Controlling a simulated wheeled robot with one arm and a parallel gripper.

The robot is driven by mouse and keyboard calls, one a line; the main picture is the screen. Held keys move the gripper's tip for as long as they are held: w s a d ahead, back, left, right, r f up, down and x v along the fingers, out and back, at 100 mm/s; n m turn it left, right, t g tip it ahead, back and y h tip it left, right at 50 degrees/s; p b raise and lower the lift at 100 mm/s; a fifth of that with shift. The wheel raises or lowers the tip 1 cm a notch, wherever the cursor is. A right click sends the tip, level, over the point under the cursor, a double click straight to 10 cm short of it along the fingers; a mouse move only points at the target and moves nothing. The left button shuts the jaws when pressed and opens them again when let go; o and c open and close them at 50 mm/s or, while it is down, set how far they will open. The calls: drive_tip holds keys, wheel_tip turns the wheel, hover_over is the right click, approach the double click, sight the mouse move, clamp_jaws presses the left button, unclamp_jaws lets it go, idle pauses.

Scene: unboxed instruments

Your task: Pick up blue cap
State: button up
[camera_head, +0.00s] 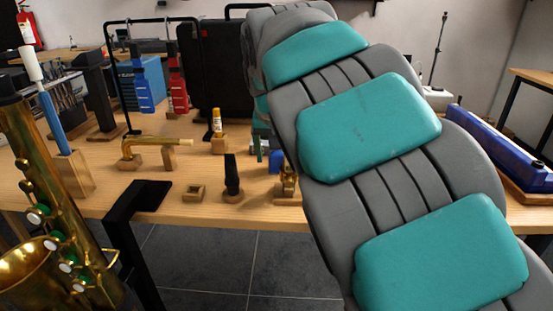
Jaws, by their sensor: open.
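A small blue piece (275,161), which looks like the blue cap, stands on the wooden table close to the left edge of my large grey and teal arm. It is small in the picture and partly crowded by dark and brass parts around it. My arm crosses the right half of the view, bends at the top and comes down behind itself toward the table near the blue piece. I cannot make out my gripper's fingers; the arm hides that area.
The wooden table (190,215) holds a brass neck piece (157,143), a black mouthpiece (231,176), a small wooden block (196,194) and a yellow-orange tube (217,124). A saxophone (60,215) stands front left, beside a black bracket (137,203). A blue case (500,152) lies at right.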

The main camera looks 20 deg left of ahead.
drive_tip(key=shift+x, duration=0.8)
clamp_jaws()
